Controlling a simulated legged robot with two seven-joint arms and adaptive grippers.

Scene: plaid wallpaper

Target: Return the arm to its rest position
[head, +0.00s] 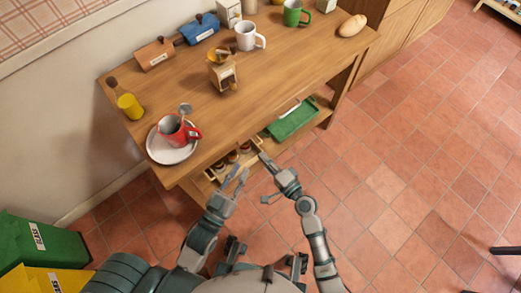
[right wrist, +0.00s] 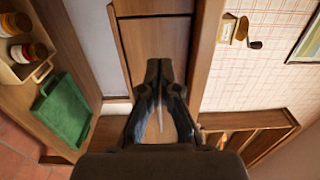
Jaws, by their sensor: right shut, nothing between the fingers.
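My right gripper (head: 264,157) is shut and empty in front of the table's near edge, close to the lower shelf. In the right wrist view its fingertips (right wrist: 165,68) are together with nothing between them. My left gripper (head: 238,175) is just left of it, with its two fingers apart and nothing seen between them. Both arms reach forward from my body at the bottom of the head view.
The wooden table (head: 205,115) holds a red mug (head: 172,129) on a plate (head: 160,152), a grinder (head: 222,75) and a white mug (head: 248,37). Below are a green tray (head: 292,121) and jars. Bins (head: 38,242) stand left.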

